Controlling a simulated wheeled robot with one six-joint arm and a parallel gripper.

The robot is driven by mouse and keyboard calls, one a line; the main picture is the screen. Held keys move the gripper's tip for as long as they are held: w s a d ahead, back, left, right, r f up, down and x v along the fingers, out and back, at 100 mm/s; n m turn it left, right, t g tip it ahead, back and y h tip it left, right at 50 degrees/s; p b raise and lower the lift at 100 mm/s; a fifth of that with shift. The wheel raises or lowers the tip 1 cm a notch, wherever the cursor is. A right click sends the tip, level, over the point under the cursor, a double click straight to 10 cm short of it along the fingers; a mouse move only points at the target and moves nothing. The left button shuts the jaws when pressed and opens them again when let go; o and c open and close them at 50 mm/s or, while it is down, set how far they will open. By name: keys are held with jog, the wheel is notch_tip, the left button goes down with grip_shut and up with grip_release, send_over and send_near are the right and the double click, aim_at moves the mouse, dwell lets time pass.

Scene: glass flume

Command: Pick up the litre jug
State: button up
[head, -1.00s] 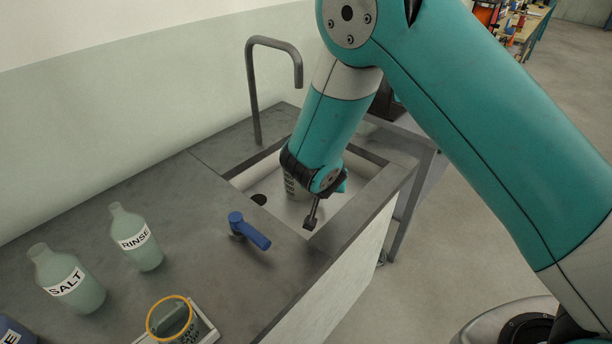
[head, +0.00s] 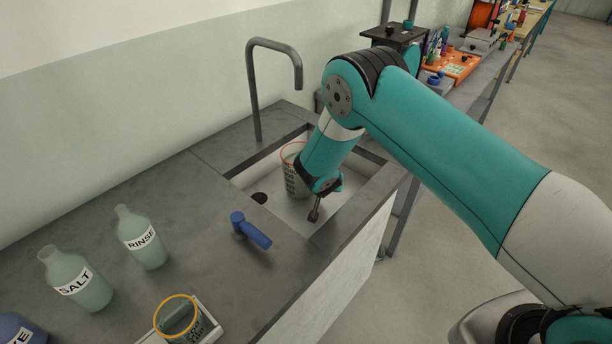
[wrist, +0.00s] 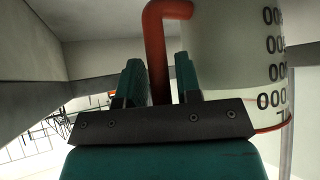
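The litre jug (head: 293,181), pale and translucent with a red rim and dark volume marks, stands in the sink. In the head view my wrist covers its right side. In the wrist view the jug's wall (wrist: 232,50) fills the upper right, and its red handle (wrist: 157,55) runs between the two teal fingers of my gripper (wrist: 160,75). The fingers are apart, one on each side of the handle, with a narrow gap showing on the right side. In the head view the fingertips are hidden behind my wrist.
A grey tap (head: 254,95) arches over the back left. A blue lever (head: 250,231) stands on the counter in front. Bottles marked RINSE (head: 141,240) and SALT (head: 78,282) and a yellow-rimmed beaker (head: 180,318) stand further left.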

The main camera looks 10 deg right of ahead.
grip_shut()
